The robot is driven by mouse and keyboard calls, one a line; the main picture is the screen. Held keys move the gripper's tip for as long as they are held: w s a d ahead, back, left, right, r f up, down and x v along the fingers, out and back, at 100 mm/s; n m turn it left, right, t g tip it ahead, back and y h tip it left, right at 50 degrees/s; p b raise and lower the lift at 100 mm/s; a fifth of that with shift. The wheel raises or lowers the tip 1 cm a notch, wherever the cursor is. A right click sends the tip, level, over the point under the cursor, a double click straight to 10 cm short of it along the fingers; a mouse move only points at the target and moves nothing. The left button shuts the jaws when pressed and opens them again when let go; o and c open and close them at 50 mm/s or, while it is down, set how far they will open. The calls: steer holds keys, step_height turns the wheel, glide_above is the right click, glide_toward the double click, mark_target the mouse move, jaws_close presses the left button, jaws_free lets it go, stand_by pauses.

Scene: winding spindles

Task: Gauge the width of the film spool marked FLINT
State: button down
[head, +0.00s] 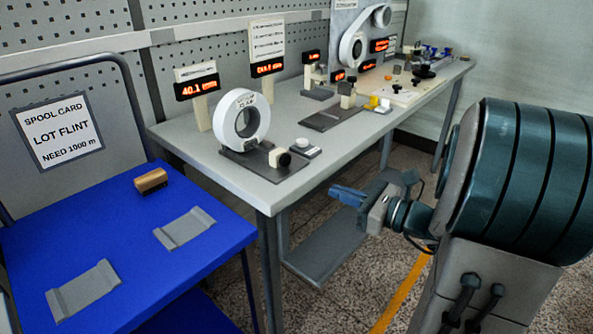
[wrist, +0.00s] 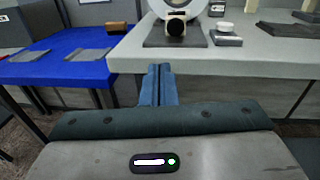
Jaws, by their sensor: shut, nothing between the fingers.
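A white film spool (head: 228,128) stands upright on a dark gauge base (head: 250,170) near the bench's near-left end. Its small label is too fine to read surely. A block with a black knob (head: 284,158) sits on the base at the spool's front right. The display (head: 197,88) behind reads about 40.1. In the wrist view, the spool's lower part (wrist: 156,6) and the knob (wrist: 176,27) show at the top. My gripper (head: 348,195), with blue fingers, is shut and empty beyond the bench's front edge; its fingers (wrist: 160,72) also show in the wrist view.
A blue cart (head: 130,240) at left holds two grey cradles and a brown block (head: 151,181). Its spool card (head: 58,130) reads LOT FLINT, NEED 1000 m. A button pad (head: 305,150) lies beside the gauge. More displays and fixtures line the bench (head: 285,195) farther back.

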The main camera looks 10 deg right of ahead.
mark_target(287, 159)
steer(key=shift+m+t+h, duration=0.3)
steer(key=shift+m+t, duration=0.4)
steer(key=x, duration=0.4)
steer(key=d+b+x, duration=0.1)
steer(key=x, duration=0.3)
steer(key=w+b+x, duration=0.1)
steer(key=x, duration=0.4)
steer(key=shift+w+d+r, duration=0.1)
steer(key=shift+w+d, duration=0.05)
steer(key=shift+d, duration=0.1)
steer(key=shift+w+a, duration=0.1)
steer(key=shift+w+a, duration=0.15)
steer(key=shift+a+r, duration=0.1)
steer(key=shift+r, duration=0.15)
